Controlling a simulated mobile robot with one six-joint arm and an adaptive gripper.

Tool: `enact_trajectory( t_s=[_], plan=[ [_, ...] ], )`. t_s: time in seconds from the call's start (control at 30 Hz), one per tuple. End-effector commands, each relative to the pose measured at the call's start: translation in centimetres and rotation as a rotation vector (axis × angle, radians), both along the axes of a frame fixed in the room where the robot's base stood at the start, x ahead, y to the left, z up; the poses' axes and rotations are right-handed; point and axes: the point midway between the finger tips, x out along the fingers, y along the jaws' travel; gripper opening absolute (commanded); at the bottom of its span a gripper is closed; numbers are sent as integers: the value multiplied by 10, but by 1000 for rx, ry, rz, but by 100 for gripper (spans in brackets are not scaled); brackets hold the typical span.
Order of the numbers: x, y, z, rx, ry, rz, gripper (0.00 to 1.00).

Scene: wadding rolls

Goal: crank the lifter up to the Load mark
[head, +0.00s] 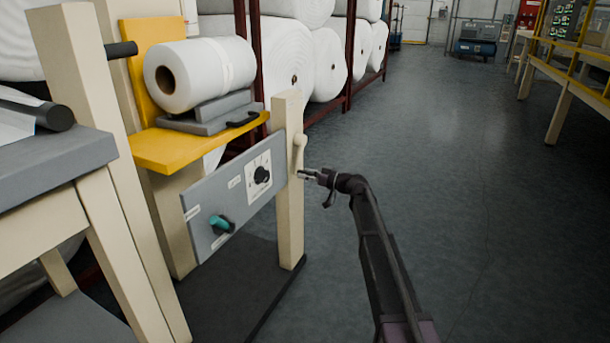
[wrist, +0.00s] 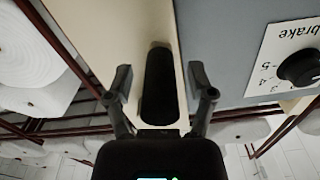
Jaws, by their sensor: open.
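The lifter's yellow platform (head: 165,150) carries a white roll (head: 205,75) on grey blocks. A cream crank-like handle (head: 299,145) is on the right side of the cream post (head: 289,210). My gripper (head: 306,174) is open beside that post, just below the handle's upper end. In the wrist view the open fingers (wrist: 163,85) stand either side of a dark elongated shape (wrist: 158,85) against the cream post; I cannot tell whether they touch it. The Load mark cannot be made out.
A grey panel (head: 235,195) left of the post carries a black brake dial (head: 262,175) and a teal knob (head: 220,223). A grey-topped table (head: 60,160) is at the left. Racks of white rolls (head: 285,55) stand behind. The floor (head: 440,150) to the right is clear.

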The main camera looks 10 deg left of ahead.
Motion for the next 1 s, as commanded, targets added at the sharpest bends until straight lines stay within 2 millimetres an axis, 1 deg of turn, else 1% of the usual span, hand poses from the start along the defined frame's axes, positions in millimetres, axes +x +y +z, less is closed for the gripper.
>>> enact_trajectory(
  t_s=[0.1,0.33,0.37,0.4,0.47,0.5,0.6,0.83,1.0],
  plan=[
    [1,3,0,0,0,1,71],
    [0,3,0,0,0,1,71],
    [0,3,0,0,0,1,68],
    [0,3,0,0,0,1,56],
    [0,3,0,0,0,1,38],
    [0,3,0,0,0,1,26],
    [0,3,0,0,0,1,0],
    [0,5,0,1,2,3,0],
    [-3,11,1,5,13,8,0]
  ],
)
